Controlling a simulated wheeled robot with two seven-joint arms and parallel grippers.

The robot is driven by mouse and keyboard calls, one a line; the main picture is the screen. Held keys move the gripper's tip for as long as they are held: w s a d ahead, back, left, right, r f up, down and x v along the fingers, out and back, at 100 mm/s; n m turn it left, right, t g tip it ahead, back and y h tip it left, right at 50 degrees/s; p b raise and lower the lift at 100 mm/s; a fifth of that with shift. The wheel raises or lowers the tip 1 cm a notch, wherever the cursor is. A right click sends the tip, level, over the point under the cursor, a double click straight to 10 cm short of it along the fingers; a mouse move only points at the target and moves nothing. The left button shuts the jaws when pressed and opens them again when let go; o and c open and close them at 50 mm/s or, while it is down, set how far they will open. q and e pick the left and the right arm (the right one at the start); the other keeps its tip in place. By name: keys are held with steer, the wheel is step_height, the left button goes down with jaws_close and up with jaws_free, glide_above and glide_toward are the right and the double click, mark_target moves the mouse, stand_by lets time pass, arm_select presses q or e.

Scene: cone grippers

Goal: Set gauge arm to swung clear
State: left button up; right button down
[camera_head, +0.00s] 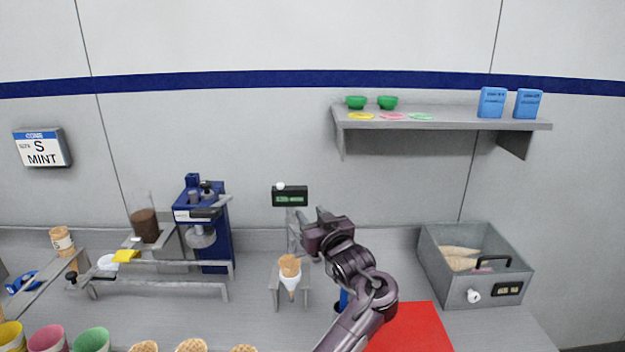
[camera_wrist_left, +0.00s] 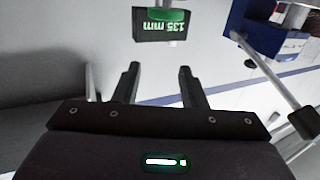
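The gauge (camera_head: 290,196) is a black box with a green readout on a grey post, behind a cone stand (camera_head: 275,297). A white knob (camera_head: 280,186) shows at its top. In the left wrist view the gauge display (camera_wrist_left: 160,27) appears upside down and reads 135 mm. I cannot make out a separate gauge arm or its position. My left gripper (camera_head: 308,226) is just below and right of the gauge display, near the post. In the left wrist view its fingers (camera_wrist_left: 159,68) are apart with nothing between them. My right gripper is not in view.
A waffle cone (camera_head: 290,270) sits in the stand beside my left gripper. A blue press machine (camera_head: 215,235) stands to the left. A grey bin (camera_head: 450,280) and a red mat (camera_head: 412,330) are to the right. A shelf (camera_head: 440,124) hangs above right.

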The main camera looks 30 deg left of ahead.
arm_select(q)
step_height(320, 180, up, 12)
steer(key=b, duration=0.1)
steer(key=shift+b, duration=0.4)
